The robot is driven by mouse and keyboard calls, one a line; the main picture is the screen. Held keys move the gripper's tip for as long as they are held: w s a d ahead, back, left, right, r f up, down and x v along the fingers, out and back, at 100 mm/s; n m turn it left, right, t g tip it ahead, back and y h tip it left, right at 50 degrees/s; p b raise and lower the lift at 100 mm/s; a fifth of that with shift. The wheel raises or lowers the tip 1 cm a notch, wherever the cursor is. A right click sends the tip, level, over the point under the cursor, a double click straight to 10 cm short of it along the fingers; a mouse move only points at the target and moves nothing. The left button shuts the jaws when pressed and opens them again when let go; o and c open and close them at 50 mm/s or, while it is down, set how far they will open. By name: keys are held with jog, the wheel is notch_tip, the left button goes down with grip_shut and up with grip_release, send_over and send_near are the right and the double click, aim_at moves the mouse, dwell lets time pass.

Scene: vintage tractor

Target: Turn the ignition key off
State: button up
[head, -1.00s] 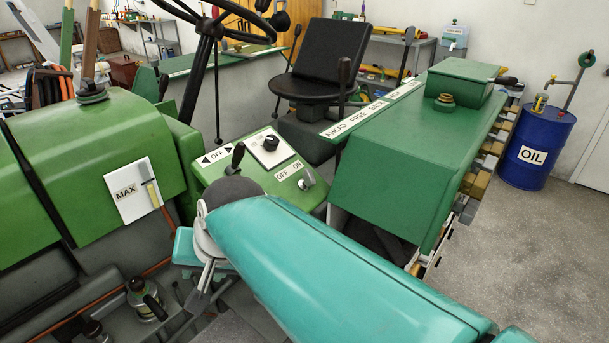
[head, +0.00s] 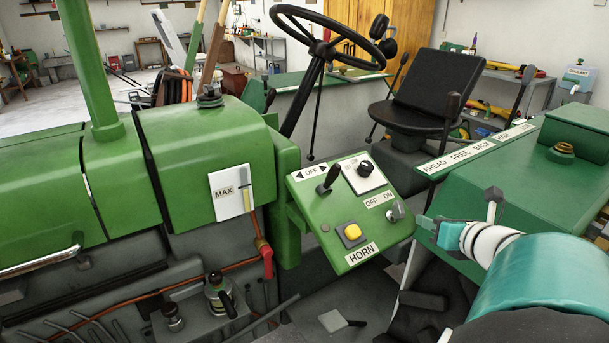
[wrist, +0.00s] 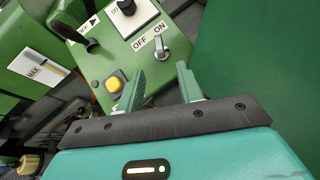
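The grey metal ignition key (head: 397,211) sits on the green control panel (head: 318,228), just below the "OFF ON" label (head: 380,199). It also shows in the wrist view (wrist: 160,47), below the "ON" end of the label; I cannot tell its exact setting. My gripper (head: 436,228) is just right of the panel edge in the head view, apart from the key. In the wrist view my gripper (wrist: 160,70) has two teal fingers spread apart, with nothing between them. The key lies beyond the gap between the fingertips.
The yellow horn button (head: 352,231), a black lever (head: 328,180) and a black knob (head: 364,169) share the panel. The green tractor hood (head: 200,150) is left, the steering wheel (head: 325,48) above. A dark green cover (head: 500,180) stands close on the right.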

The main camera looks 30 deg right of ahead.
aim_at(402, 208)
jog(key=x, duration=1.4)
jog(key=shift+a+r, duration=0.1)
grip_shut()
